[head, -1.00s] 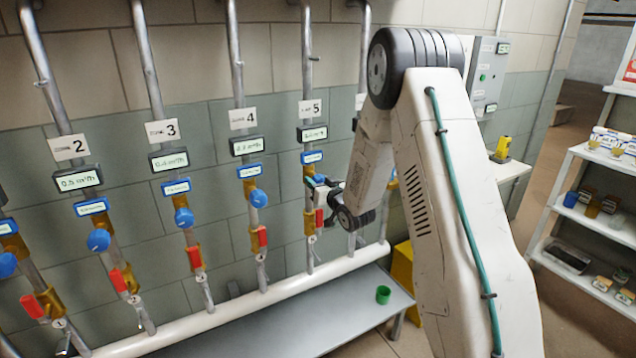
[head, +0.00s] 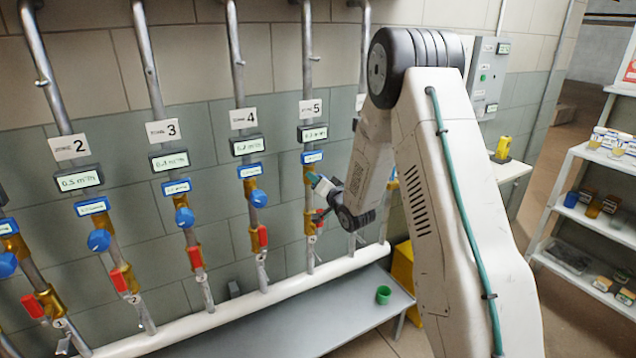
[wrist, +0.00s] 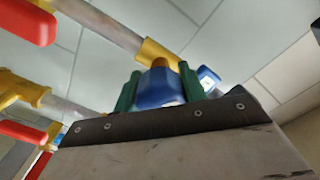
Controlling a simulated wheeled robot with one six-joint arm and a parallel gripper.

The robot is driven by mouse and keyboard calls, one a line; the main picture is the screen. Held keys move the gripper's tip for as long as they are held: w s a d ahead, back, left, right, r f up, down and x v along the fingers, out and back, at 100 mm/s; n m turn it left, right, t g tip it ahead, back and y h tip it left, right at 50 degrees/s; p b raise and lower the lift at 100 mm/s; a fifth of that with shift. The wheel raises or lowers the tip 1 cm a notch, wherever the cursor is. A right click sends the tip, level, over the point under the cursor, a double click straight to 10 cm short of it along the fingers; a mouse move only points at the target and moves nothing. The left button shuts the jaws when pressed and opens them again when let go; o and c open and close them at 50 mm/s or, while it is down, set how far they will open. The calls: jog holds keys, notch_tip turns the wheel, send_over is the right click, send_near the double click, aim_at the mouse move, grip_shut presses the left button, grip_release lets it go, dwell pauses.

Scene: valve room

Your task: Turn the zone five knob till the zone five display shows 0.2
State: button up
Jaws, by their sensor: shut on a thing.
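The zone five display (head: 313,133) hangs on the fifth pipe, below the white 5 sign (head: 311,109). Its digits are too small to read surely. The blue zone five knob (wrist: 160,90) shows in the wrist view, between the two green fingers of my gripper (wrist: 160,92). My gripper is shut on it. In the head view my gripper (head: 318,183) is at the fifth pipe, below the display, and it hides the knob there.
Pipes with other blue knobs, such as the zone four knob (head: 258,198), stand to the left. Red valve handles (head: 263,236) sit below the knobs. A grey bench (head: 300,325) carries a green cup (head: 383,294). A stocked shelf (head: 560,205) stands at the right.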

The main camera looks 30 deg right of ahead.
dwell(0.5)
jog(key=o, duration=1)
jog(key=shift+d, duration=0.1)
jog(key=shift+s, duration=0.1)
jog(key=s, duration=0.7)
jog(key=shift+s, duration=0.35)
